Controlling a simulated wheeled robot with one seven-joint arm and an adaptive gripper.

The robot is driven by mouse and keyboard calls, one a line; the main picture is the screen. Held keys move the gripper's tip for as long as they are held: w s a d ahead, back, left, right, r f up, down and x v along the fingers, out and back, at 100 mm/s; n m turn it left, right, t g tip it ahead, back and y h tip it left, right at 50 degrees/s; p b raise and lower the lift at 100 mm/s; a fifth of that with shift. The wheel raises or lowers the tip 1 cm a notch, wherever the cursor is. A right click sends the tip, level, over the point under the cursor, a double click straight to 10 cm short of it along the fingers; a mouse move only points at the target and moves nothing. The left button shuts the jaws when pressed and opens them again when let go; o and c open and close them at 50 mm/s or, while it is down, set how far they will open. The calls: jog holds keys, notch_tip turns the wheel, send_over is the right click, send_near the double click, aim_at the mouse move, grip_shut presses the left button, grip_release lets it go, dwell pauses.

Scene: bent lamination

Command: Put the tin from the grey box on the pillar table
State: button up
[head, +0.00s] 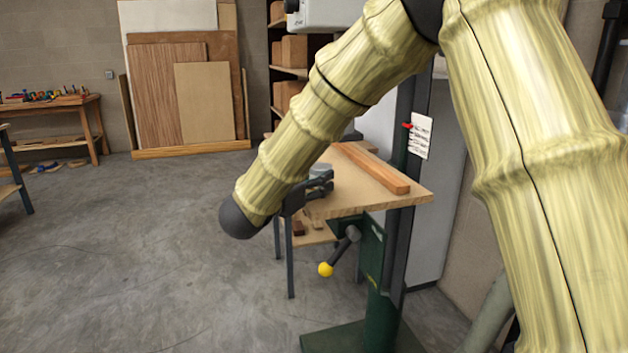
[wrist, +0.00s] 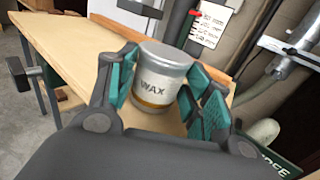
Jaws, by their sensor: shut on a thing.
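The tin (wrist: 158,78) is a silver can with a lid, a "WAX" label and a yellow-brown band near its base. My gripper (wrist: 166,92) is shut on it, one teal-padded finger on each side. The pillar table (wrist: 75,48) is a wooden board just below and behind the tin; I cannot tell whether the tin touches it. In the head view the table (head: 350,190) stands on a green pillar. There the gripper (head: 322,185) is at its left edge, and the tin (head: 320,171) is mostly hidden. I see no grey box.
A long wooden strip (head: 372,168) lies along the table's back edge. A lever with a yellow knob (head: 326,269) sticks out below the table. A paper note (head: 421,136) hangs on the machine column. Open concrete floor (head: 150,250) lies to the left.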

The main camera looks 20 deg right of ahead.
jog(key=shift+f, duration=0.15)
jog(key=o, duration=1.2)
jog(key=shift+r+p, duration=0.3)
jog(key=b+v, duration=0.1)
jog(key=v, duration=1.1)
jog(key=shift+f, duration=0.15)
